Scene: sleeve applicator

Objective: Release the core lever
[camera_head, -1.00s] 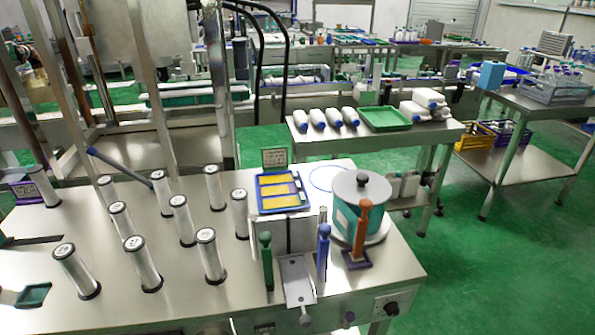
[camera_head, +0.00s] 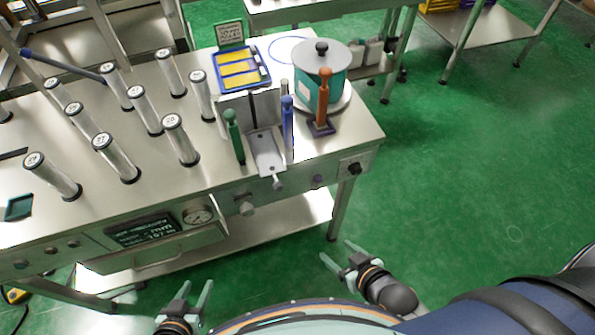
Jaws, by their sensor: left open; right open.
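Upright levers stand at the right end of the steel bench: a green one (camera_head: 234,136), a blue one (camera_head: 288,128) and an orange one (camera_head: 323,100) on a dark purple base. I cannot tell from the picture which is the core lever. A grey metal plate (camera_head: 266,150) with a knob at its front end lies between the green and blue ones. A lidded teal drum (camera_head: 334,92) stands behind the orange one. My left gripper (camera_head: 196,285) and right gripper (camera_head: 337,250) are open and empty, low in front of the bench and well apart from the levers.
Several clear cylinders with numbered caps (camera_head: 118,158) stand on the bench's left and middle. A blue tray with yellow pads (camera_head: 240,72) sits behind the levers. The bench front holds a gauge (camera_head: 199,217) and knobs. Green floor (camera_head: 450,190) is clear at right.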

